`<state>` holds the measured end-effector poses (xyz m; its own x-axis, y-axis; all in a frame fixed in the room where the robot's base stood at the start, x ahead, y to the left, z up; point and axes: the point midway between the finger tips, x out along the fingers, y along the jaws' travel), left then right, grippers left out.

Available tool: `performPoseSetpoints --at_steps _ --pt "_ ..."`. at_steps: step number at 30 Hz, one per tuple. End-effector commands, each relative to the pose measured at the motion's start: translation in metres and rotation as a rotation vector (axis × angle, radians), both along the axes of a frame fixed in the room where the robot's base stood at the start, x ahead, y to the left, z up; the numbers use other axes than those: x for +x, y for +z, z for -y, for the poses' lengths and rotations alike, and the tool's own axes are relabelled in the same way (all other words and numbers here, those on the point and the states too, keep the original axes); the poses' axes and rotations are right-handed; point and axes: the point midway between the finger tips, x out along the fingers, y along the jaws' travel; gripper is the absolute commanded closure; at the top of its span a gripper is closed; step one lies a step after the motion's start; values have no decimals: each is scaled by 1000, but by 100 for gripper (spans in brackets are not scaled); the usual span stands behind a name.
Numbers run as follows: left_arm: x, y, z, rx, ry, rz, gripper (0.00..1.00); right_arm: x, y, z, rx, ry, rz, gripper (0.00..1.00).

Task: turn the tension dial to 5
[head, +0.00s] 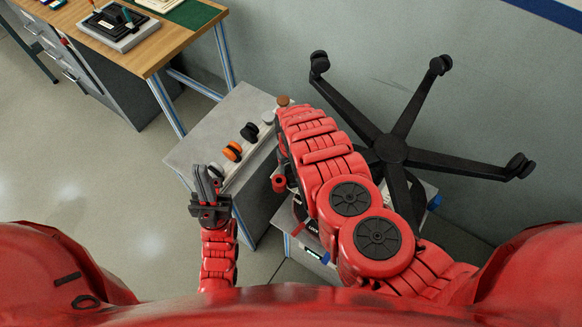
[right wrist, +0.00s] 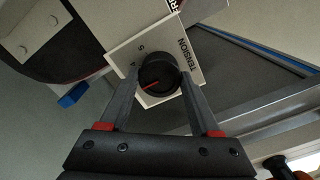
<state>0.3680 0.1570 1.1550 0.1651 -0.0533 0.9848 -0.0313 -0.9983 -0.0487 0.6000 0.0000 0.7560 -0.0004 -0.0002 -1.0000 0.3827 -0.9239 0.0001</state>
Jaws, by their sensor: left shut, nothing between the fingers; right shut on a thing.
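The black tension dial (right wrist: 160,74) sits on a pale plate (right wrist: 125,52) printed TENSION in the right wrist view. Its red pointer line slants to the lower left in that picture. A 5 is readable on the plate at upper left of the dial, with another, partly hidden mark below it. The pointer does not line up with the 5. My right gripper (right wrist: 159,78) has its fingers on both sides of the dial, shut on it. In the head view my right arm hides the dial. My left gripper (head: 207,184) is shut, empty and raised beside the grey bench.
A black five-legged chair base (head: 390,149) stands beyond my right arm, near the wall. The grey bench (head: 215,125) carries several casters, including an orange one (head: 232,151). A wooden desk (head: 150,50) stands at upper left. The floor at left is clear.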

Motion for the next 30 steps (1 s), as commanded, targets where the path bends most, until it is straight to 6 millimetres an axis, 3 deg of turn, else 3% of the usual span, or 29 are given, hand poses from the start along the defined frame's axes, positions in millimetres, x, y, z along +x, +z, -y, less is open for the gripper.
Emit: performPoseSetpoints --at_steps 14,30 --pt "0 -7 0 0 0 0 100 1 -1 -1 2 -113 3 92" --pt "0 -24 0 0 0 0 100 1 -1 0 2 -594 3 92"
